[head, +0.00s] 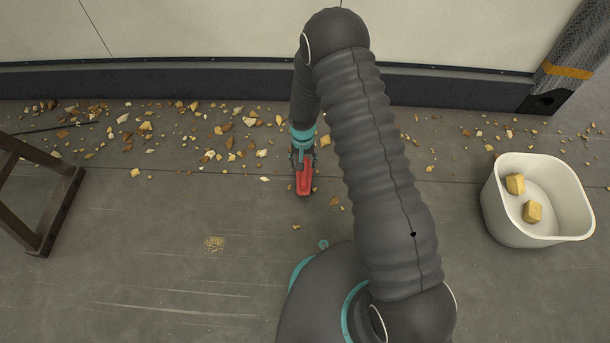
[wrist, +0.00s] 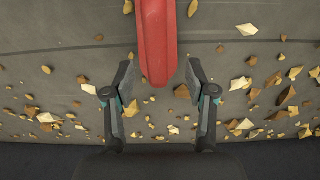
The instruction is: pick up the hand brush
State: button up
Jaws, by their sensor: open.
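The hand brush shows as a red handle (head: 304,180) on the floor in the head view, just below my gripper (head: 302,158). In the wrist view the red handle (wrist: 156,40) comes in from the top edge, and its rounded end lies between the fingertips of my gripper (wrist: 159,75). The fingers are open, one on each side of the handle, with a gap visible on both sides. Whether the fingertips are level with the handle or above it I cannot tell. The brush's bristles are not visible in either view.
Wood chips (head: 230,140) lie scattered along the wall (head: 200,82). A white tub (head: 540,222) with two yellowish blocks (head: 523,197) stands at the right. A dark wooden frame (head: 40,200) stands at the left. The floor at lower left is mostly clear, with a small crumb patch (head: 214,243).

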aim_at(304, 173)
jog(key=shift+s+d+f+b, duration=0.15)
jog(key=shift+f+b, duration=0.25)
jog(key=shift+f, duration=2.2)
grip_shut()
